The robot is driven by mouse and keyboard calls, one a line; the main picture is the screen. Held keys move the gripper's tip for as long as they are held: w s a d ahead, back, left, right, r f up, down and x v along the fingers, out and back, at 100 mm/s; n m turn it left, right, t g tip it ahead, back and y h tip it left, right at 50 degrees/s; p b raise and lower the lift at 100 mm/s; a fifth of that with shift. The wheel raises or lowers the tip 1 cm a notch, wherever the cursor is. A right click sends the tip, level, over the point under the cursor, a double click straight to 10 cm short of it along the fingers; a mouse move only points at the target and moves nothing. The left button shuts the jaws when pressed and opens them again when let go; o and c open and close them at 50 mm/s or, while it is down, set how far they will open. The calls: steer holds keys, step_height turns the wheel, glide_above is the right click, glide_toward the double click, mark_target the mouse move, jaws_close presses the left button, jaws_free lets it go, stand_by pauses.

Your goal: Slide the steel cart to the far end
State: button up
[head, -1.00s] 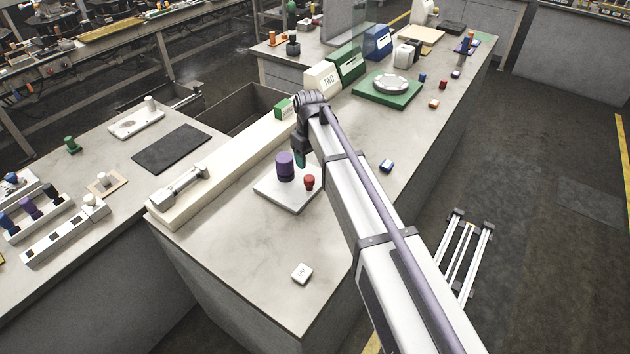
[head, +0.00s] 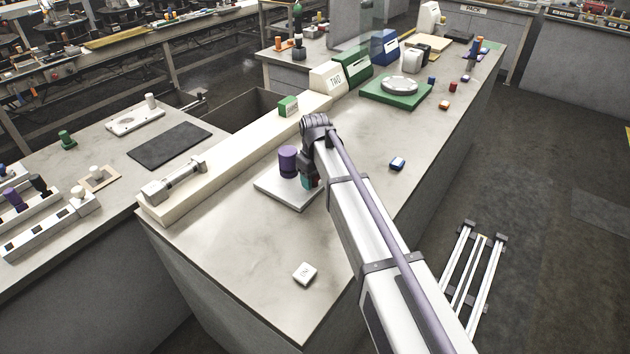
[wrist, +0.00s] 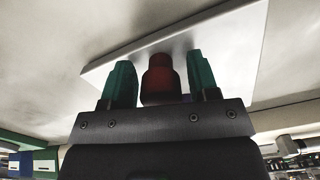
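A pale flat plate (head: 272,193), which looks like the steel cart, lies on the grey counter beside a long cream beam. It bears an upright purple cylinder (head: 288,160) and a red knob (wrist: 159,80). My gripper (head: 309,182) is down at the knob, at the plate's right side. In the wrist view my gripper (wrist: 160,84) has one green-tipped finger on each side of the knob, with narrow gaps showing. In the head view my gripper and arm hide most of the knob. The plate also shows in the wrist view (wrist: 238,60).
The cream beam (head: 235,145) runs along the plate's left, with a silver handle-like piece (head: 174,183) on its near end. A white labelled block (head: 305,273) and a blue block (head: 397,163) lie on the counter. A green base (head: 380,93) and boxes stand farther back.

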jaws_close()
stand_by(0.3)
steer(key=shift+w+d, duration=0.1)
steer(key=shift+w, duration=0.05)
